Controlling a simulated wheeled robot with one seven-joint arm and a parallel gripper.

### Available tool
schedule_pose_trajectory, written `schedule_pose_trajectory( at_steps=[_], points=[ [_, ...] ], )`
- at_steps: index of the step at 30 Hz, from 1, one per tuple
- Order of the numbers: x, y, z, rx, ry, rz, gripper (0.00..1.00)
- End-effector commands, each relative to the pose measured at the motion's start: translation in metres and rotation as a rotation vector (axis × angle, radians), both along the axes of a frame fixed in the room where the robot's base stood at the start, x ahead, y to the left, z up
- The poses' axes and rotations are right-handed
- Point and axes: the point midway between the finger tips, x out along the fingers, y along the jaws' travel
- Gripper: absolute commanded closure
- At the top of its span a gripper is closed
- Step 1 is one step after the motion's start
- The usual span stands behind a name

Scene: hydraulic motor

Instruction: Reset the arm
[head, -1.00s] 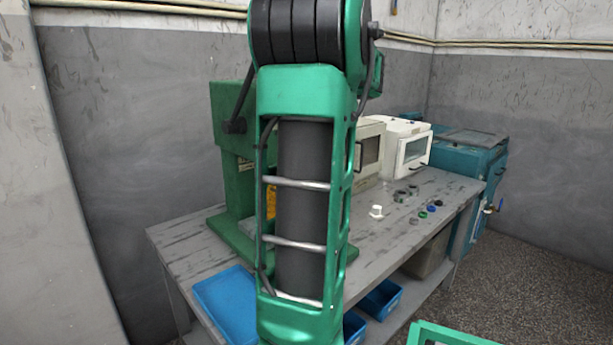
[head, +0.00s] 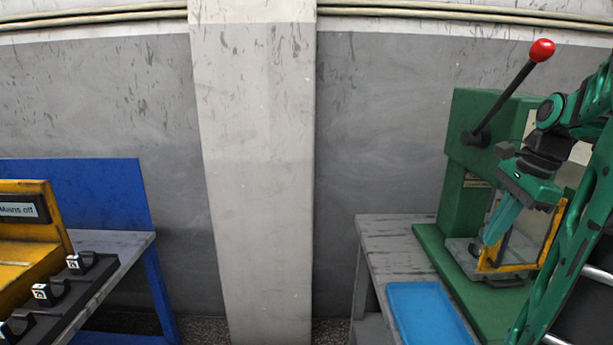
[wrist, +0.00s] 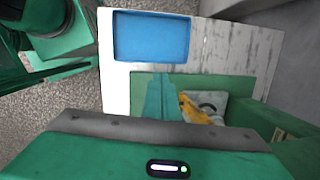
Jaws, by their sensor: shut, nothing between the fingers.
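My green arm comes in from the right edge of the head view, bent, with my gripper (head: 492,236) pointing down. Its teal fingers are together with nothing between them. In the head view they overlap the yellow-framed guard (head: 515,266) of the green press (head: 470,150); I cannot tell whether they touch it. In the wrist view the closed fingers (wrist: 166,82) point toward the blue tray (wrist: 150,38), and the yellow part of the press (wrist: 192,108) is just right of them.
The press has a lever with a red knob (head: 542,50). The blue tray (head: 428,312) lies on the grey table (head: 395,245). A pillar (head: 255,170) stands in the middle. At left are a yellow "Mains off" unit (head: 30,245) and several black holders (head: 50,292).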

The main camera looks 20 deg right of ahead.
Motion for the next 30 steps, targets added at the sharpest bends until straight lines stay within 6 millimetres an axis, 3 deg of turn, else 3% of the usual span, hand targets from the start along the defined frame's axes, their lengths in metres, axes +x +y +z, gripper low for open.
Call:
schedule_pose_trajectory(
  at_steps=[1, 6, 15, 22, 30],
  points=[
    [0.002, 0.02, -0.007, -0.016, -0.003, 0.105, 1.0],
    [-0.004, 0.073, -0.033, -0.08, -0.003, 0.464, 1.0],
    [-0.047, 0.141, -0.083, -0.188, 0.032, 1.098, 1.0],
    [-0.077, 0.158, -0.105, -0.229, 0.066, 1.397, 1.0],
    [-0.082, 0.159, -0.109, -0.235, 0.074, 1.45, 1.0]
  ],
)
